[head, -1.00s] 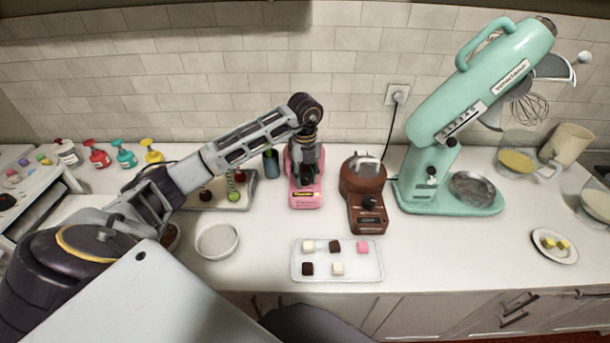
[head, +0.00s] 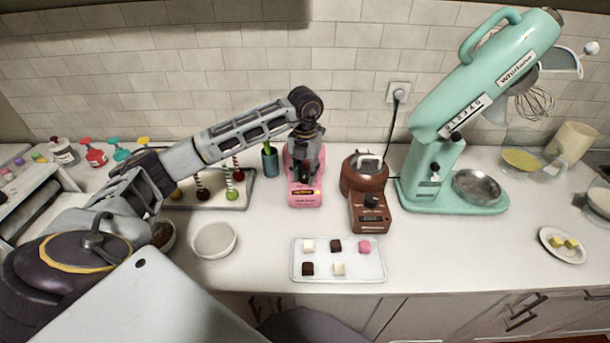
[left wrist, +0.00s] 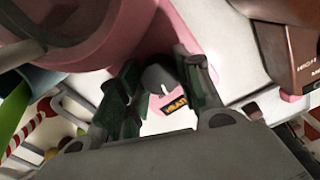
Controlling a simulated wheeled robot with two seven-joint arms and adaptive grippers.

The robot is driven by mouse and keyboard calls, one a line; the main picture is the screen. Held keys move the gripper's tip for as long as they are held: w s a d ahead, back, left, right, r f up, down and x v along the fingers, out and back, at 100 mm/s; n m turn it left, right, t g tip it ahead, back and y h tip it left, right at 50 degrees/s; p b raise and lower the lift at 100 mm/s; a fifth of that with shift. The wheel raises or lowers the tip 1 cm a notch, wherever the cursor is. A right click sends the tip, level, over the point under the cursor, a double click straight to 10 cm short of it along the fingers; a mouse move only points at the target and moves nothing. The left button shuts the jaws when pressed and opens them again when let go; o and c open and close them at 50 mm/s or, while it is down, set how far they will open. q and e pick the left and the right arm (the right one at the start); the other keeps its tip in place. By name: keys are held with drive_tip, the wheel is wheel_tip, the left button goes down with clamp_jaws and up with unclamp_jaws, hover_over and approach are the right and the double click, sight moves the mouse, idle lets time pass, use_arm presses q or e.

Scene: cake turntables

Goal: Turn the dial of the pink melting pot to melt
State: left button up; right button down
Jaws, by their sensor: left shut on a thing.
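The pink melting pot (head: 305,198) stands on the counter left of the brown one, with a small lit display on its front. My left gripper (head: 304,180) reaches down over it from above and hides much of its body. In the left wrist view, the pot's grey dial (left wrist: 158,79) sits between the two dark fingers of my left gripper (left wrist: 160,90), which are shut on it. An orange-lettered display (left wrist: 175,105) shows beside the dial; its word is too small and tilted to read surely. My right gripper is not in view.
A brown melting pot (head: 369,213) stands close on the right, with a mint stand mixer (head: 455,170) beyond it. A white tray (head: 320,272) of small cubes lies in front. A white bowl (head: 214,240) and a tray of cake pops (head: 246,202) are at the left.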

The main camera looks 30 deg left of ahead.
sight(305, 174)
use_arm(q)
drive_tip(key=shift+m, duration=1)
drive_tip(key=shift+r, duration=0.1)
drive_tip(key=o, duration=1.1)
drive_tip(key=shift+c, duration=0.2)
drive_tip(key=shift+r, duration=0.75)
wheel_tip(305, 174, up, 10)
drive_tip(key=shift+r, duration=0.2)
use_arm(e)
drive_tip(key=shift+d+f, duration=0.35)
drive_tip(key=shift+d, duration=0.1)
use_arm(q)
drive_tip(key=shift+r, duration=0.1)
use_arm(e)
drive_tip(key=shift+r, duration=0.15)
